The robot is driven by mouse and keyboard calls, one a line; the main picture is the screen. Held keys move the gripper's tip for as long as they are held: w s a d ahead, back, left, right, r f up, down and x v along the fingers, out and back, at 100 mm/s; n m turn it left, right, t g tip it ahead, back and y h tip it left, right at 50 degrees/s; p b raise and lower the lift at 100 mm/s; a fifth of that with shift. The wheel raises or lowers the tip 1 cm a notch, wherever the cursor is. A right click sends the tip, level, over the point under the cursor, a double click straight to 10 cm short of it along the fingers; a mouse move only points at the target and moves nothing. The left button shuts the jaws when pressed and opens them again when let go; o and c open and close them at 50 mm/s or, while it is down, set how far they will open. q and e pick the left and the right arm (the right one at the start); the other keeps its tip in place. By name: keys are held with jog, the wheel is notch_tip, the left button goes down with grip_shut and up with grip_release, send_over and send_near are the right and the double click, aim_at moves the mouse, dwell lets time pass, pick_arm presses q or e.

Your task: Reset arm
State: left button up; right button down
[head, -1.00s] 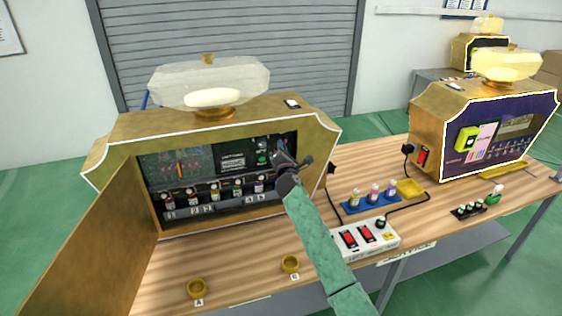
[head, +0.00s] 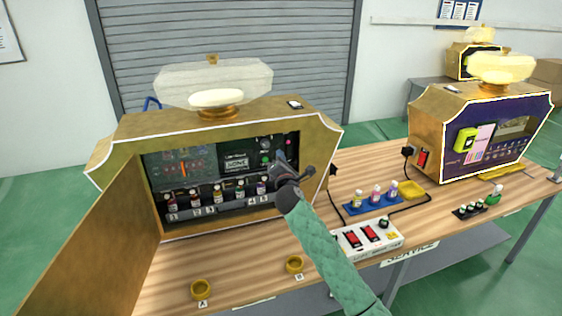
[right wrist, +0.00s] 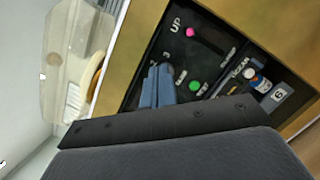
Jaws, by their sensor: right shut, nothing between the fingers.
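My right arm reaches up from the bottom of the head view. My right gripper (head: 280,168) is shut and empty, in front of the right end of the open gold vending machine (head: 215,128). In the right wrist view the shut fingers (right wrist: 157,88) lie over the dark inner panel (right wrist: 180,65), close to a pink button (right wrist: 190,32) and a green button (right wrist: 194,86). I cannot tell whether the fingers touch the panel. A row of small bottles (head: 217,194) stands inside the machine. My left gripper is not in view.
The machine's open door (head: 105,245) juts forward at the left. A power strip (head: 366,238) with red switches, a blue tray (head: 372,205) of bottles and a second machine (head: 480,130) stand to the right. Two gold rings (head: 202,289) lie at the front of the table.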

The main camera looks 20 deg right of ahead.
jog(key=s+f+m+g, duration=0.8)
jog(key=s+f+m, duration=0.5)
jog(key=s+f, duration=1.1)
jog(key=s+a+f+m+g+y, duration=0.2)
jog(key=s+m+g, duration=0.25)
jog(key=s, duration=1.15)
jog(key=s+a+f+m+g+y, duration=0.15)
jog(key=s+m+g, duration=0.3)
jog(key=s, duration=1.05)
jog(key=s+a+f+x, duration=0.1)
jog(key=s+x, duration=0.1)
jog(key=x, duration=1)
jog(key=s+x, duration=0.2)
jog(key=x, duration=0.9)
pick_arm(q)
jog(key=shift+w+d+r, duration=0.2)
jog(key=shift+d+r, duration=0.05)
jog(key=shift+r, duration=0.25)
pick_arm(e)
jog(key=s+f, duration=0.4)
jog(key=f, duration=0.8)
jog(key=s+f+g, duration=0.1)
jog(key=s+f, duration=0.3)
jog(key=f, duration=0.7)
jog(key=shift+a+f, duration=0.4)
jog(key=shift+a, duration=0.05)
